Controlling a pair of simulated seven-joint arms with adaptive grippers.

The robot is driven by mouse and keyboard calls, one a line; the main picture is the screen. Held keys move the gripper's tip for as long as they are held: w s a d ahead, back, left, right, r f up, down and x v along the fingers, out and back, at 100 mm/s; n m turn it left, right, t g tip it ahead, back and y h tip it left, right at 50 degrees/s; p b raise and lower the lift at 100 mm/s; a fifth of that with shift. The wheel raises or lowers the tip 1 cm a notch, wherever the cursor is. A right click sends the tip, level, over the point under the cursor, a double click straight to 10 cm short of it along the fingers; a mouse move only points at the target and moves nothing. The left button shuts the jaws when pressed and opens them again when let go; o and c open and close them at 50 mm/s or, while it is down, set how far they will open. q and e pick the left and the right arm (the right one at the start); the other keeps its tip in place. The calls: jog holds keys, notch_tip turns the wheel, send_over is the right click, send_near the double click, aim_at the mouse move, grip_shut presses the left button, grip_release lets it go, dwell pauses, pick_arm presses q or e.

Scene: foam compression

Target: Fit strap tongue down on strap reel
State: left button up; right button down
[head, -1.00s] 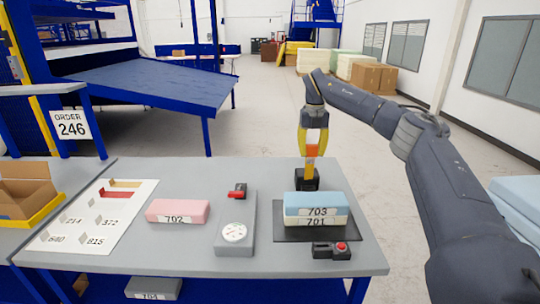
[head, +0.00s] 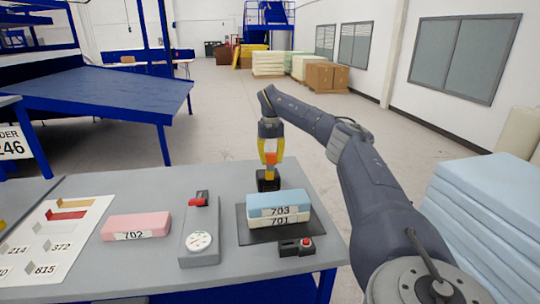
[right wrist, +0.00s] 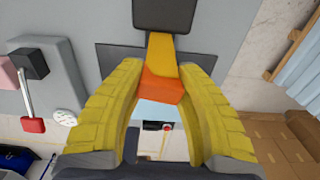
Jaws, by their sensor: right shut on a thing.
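The strap reel is a black box (head: 268,181) at the back of the table, behind the stacked foam blocks. The strap tongue is an orange piece (head: 270,158) just above the reel, between the yellow fingers of my right gripper (head: 270,162). In the right wrist view the fingers are shut on the orange tongue (right wrist: 160,85). A yellow strap (right wrist: 166,55) runs from it to the black reel (right wrist: 163,14). Whether the tongue touches the reel is not clear. My left gripper is not in view.
A blue foam block labelled 703 (head: 278,199) lies on a cream block labelled 701 (head: 279,222) on a dark mat (head: 243,238). A red-button box (head: 296,246), a gauge press (head: 200,243) and pink block 702 (head: 137,227) stand nearby. Blue foam slabs (head: 480,205) stand right.

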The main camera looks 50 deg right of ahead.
aim_at(271, 178)
jog(key=shift+f, duration=3.4)
jog(key=shift+f+n, duration=0.35)
jog(key=shift+n, duration=0.75)
jog(key=shift+f, duration=1)
jog(key=c, duration=0.9)
grip_release()
